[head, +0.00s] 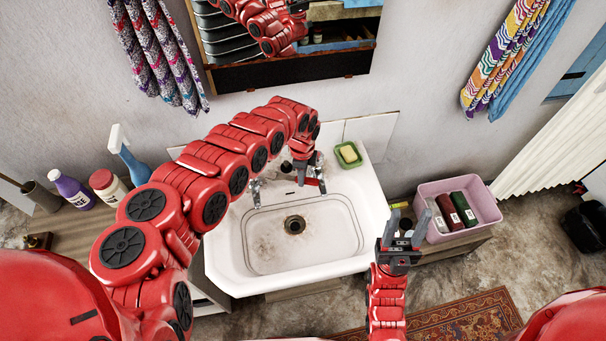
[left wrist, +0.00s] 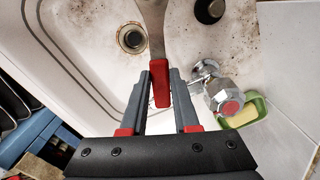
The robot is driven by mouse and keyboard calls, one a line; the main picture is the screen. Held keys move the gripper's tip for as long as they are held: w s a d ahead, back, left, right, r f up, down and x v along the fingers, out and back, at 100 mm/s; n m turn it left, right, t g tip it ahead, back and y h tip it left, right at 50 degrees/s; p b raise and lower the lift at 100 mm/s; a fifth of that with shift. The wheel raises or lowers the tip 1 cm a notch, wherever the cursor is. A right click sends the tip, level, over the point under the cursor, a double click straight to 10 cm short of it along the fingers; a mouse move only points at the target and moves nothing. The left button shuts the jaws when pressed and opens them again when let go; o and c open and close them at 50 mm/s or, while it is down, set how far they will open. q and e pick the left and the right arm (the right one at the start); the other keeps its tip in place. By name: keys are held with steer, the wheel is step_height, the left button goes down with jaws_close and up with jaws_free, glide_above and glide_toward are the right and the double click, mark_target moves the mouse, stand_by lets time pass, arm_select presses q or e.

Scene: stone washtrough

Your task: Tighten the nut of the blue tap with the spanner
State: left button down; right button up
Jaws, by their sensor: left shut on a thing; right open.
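My left gripper (head: 309,181) is above the back right of the white sink, close to the red-marked tap. In the left wrist view it (left wrist: 160,82) is shut on the red handle of the spanner (left wrist: 160,88). The spanner's grey metal shaft runs out of the top of that view, so its head is hidden there. A chrome tap with a red cap (left wrist: 229,104) is just right of the fingers. The other chrome tap (head: 255,192) is at the sink's back left; no blue mark or nut can be made out. My right gripper (head: 404,236) is open and empty, right of the sink.
The sink (head: 263,280) has a drain (head: 295,225). A green soap dish (head: 347,155) sits at its back right corner. A pink bin (head: 487,207) with bottles stands to the right. A spray bottle (head: 129,160) and other bottles stand at left. A dark stopper-like object (left wrist: 209,10) is behind the basin.

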mark_target(282, 177)
arm_select(q)
steer(key=shift+a+f+b, duration=0.1)
steer(key=shift+f+b, duration=0.35)
steer(key=shift+f, duration=0.25)
steer(key=shift+a+r, duration=0.1)
steer(key=shift+a, duration=0.45)
steer(key=shift+w+a+p, duration=0.15)
steer(key=shift+a+p, duration=0.05)
steer(key=shift+a, duration=1)
steer(key=shift+w+a+p, duration=0.15)
steer(key=shift+a+p, duration=0.05)
steer(key=shift+a, duration=1)
